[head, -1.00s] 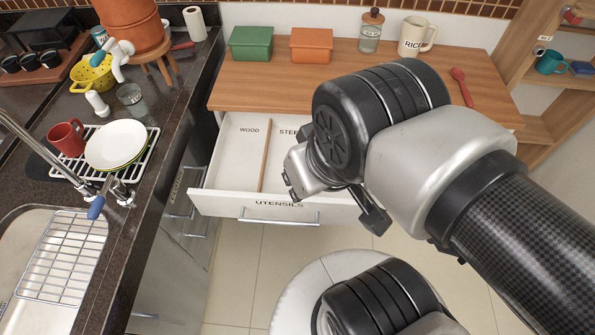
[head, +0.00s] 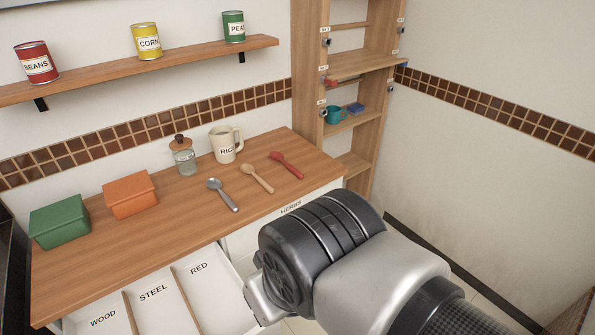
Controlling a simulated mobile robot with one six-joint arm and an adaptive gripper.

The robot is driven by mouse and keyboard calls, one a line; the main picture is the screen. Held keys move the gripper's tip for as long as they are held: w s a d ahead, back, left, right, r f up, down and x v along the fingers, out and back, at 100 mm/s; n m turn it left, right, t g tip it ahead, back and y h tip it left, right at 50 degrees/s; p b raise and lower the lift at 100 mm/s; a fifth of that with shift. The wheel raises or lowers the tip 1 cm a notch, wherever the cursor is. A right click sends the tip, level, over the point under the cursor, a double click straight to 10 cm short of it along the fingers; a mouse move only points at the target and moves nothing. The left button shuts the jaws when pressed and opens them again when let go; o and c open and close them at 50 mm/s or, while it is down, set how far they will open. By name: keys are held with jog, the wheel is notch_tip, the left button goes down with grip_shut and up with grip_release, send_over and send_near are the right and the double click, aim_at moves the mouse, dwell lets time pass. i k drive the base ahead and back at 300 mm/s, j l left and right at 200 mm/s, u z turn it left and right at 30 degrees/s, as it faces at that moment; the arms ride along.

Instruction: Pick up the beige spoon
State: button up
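The beige spoon (head: 257,177) lies on the wooden counter (head: 180,213), between a grey steel spoon (head: 222,194) on its left and a red spoon (head: 287,165) on its right. Its bowl points towards the back left and its handle towards the front right. My gripper (head: 262,304) is at the lower middle, in front of the counter and apart from the spoons. Its fingertips are mostly hidden behind my wrist, so I cannot tell whether it is open or shut.
An open drawer (head: 165,279) has sections labelled WOOD, STEEL and RED. A green box (head: 59,222), an orange box (head: 130,195), a glass jar (head: 183,158) and a RICE mug (head: 226,146) stand along the counter's back. Wooden shelves (head: 357,66) rise at the right.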

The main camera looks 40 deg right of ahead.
aim_at(248, 169)
jog(key=z, duration=0.65)
jog(key=i+u, duration=0.1)
jog(key=u, duration=1.05)
jog(key=i+l+u, duration=0.2)
jog(key=l+u, duration=0.2)
jog(key=l, duration=0.4)
jog(key=i+l+u, duration=0.1)
jog(key=l+u, duration=0.3)
jog(key=l, duration=0.45)
jog(key=l+u, duration=0.4)
jog(key=l, duration=0.75)
